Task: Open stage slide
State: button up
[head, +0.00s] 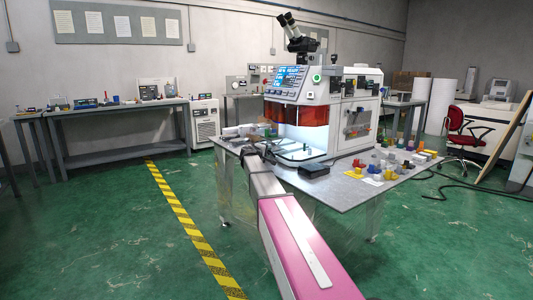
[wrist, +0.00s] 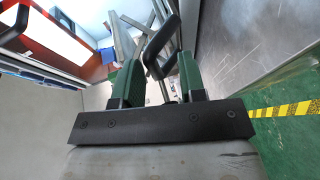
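The white bench machine (head: 345,105) stands on a grey table, with a lit work opening under orange shields. My gripper (head: 264,145) is small at the table's front left, beside the stage. In the wrist view my gripper (wrist: 158,75) has two green fingers standing apart. A black looped handle (wrist: 158,42) lies at the gap between them, overlapping the fingertips. I cannot tell whether the fingers touch it.
The grey table (head: 345,190) carries several small coloured parts (head: 400,163) at the right and a black box (head: 314,170) at the front. An orange shield (wrist: 90,68) is at the left in the wrist view. Green floor with a striped line (head: 185,220) lies open at the left.

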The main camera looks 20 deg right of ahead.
jog(key=shift+r, duration=0.1)
jog(key=v, duration=1)
jog(key=shift+s+a, duration=0.25)
jog(key=shift+a, duration=0.05)
jog(key=s+f+m+g+y, duration=0.4)
jog(key=s+f+g+y, duration=0.15)
jog(key=s+f, duration=1.65)
jog(key=s+a+f+m+g+y, duration=0.1)
jog(key=s+a+f+g+y, duration=0.1)
jog(key=s+f, duration=0.3)
jog(key=s+a+f+m+g+y, duration=0.2)
jog(key=s+a+f+g+y, duration=0.1)
jog(key=s, duration=1)
notch_tip(320, 180, down, 3)
jog(key=shift+s+a+f+y, duration=0.25)
jog(key=shift+a+y, duration=0.3)
jog(key=shift+a, duration=0.65)
